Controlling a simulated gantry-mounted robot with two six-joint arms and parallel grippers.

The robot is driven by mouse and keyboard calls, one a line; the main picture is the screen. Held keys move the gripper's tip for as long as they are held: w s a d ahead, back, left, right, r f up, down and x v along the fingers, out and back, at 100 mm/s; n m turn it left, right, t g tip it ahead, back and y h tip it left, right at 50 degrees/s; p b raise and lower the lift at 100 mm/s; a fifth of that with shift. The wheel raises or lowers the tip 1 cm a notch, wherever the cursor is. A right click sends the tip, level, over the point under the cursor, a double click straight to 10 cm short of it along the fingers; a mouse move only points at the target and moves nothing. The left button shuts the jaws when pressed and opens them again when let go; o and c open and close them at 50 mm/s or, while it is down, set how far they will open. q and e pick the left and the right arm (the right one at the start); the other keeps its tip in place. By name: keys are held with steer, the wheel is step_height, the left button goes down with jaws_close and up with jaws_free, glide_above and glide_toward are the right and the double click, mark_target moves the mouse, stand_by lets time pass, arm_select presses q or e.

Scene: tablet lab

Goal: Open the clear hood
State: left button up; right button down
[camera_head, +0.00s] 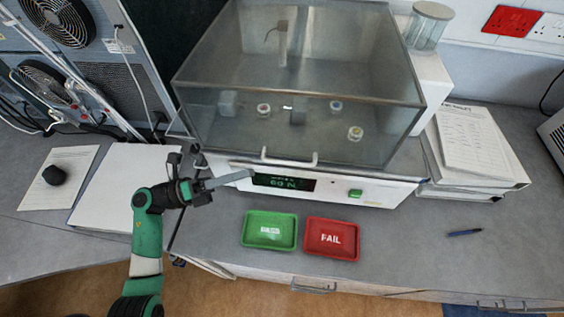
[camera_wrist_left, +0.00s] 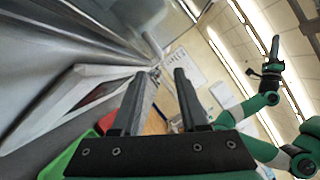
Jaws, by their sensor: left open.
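The clear hood (camera_head: 300,100) is a see-through box with dark edges, sitting down over the white tester (camera_head: 380,192) in the head view. A pale bar handle (camera_head: 289,160) runs along its lower front edge. My left gripper (camera_head: 246,175) is open and empty, just left of and slightly nearer than the handle, over the left end of the display; the two look apart. In the left wrist view its two dark fingers (camera_wrist_left: 160,76) are spread with nothing between them. The hood (camera_wrist_left: 45,45) fills the upper left there. My right gripper (camera_wrist_left: 274,48) shows small at the right; its jaw opening is unclear.
A green tray (camera_head: 270,231) and a red FAIL tray (camera_head: 332,239) lie in front of the tester. Stacked papers (camera_head: 474,140) stand to its right and a glass jar (camera_head: 428,27) behind right. A blue pen (camera_head: 464,233) lies on open bench at the right.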

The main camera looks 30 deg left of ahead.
mark_target(284, 161)
arm_select(q)
steer(key=x, duration=1)
steer(key=shift+d, duration=0.1)
jaws_close()
stand_by(1.0)
